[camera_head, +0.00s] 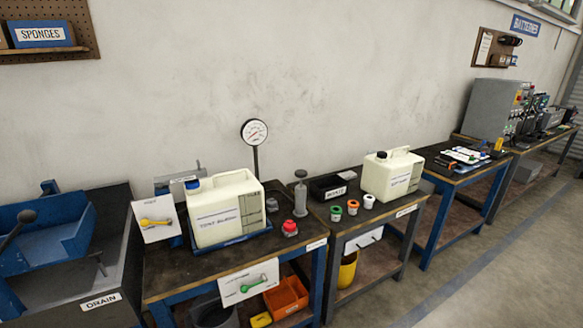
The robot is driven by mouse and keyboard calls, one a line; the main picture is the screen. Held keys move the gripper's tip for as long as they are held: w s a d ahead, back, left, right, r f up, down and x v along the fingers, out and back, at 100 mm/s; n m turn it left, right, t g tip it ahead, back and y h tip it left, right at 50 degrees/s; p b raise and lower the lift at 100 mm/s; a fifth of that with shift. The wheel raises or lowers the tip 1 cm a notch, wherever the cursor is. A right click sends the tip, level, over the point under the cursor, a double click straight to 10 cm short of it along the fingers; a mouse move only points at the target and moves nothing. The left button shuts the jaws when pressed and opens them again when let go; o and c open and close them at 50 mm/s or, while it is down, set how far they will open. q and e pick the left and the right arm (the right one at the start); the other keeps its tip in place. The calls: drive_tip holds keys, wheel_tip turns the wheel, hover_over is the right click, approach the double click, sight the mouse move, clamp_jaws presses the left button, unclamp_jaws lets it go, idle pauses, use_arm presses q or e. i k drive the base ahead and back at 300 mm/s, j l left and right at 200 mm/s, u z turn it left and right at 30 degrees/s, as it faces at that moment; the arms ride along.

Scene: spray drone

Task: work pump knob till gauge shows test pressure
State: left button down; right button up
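The pressure gauge (255,132) is a round white dial on a dark post behind the first workbench. Its needle shows, but the reading is too small to tell. A grey upright piece with a rounded top (300,186) stands at the bench's right rear; it looks like the pump knob. A red-topped fitting (289,228) sits in front of it. A large cream canister with a blue cap (226,208) stands in a blue tray left of these. Neither of my grippers is in view, and nothing is touching the knob.
A second bench holds a cream canister (392,174), a black bin (328,187) and several small coloured-lid cups. A blue basin (40,238) stands above the DRAIN label (101,301) at left. Cards hang at the first bench's front. Open floor (480,270) lies at right.

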sight(301, 174)
drive_tip(key=i+l, duration=0.2)
drive_tip(key=l, duration=0.2)
drive_tip(key=i+l, duration=0.2)
drive_tip(key=l, duration=0.2)
drive_tip(key=i+l+z, duration=0.1)
drive_tip(key=l, duration=0.25)
drive_tip(key=i, duration=0.1)
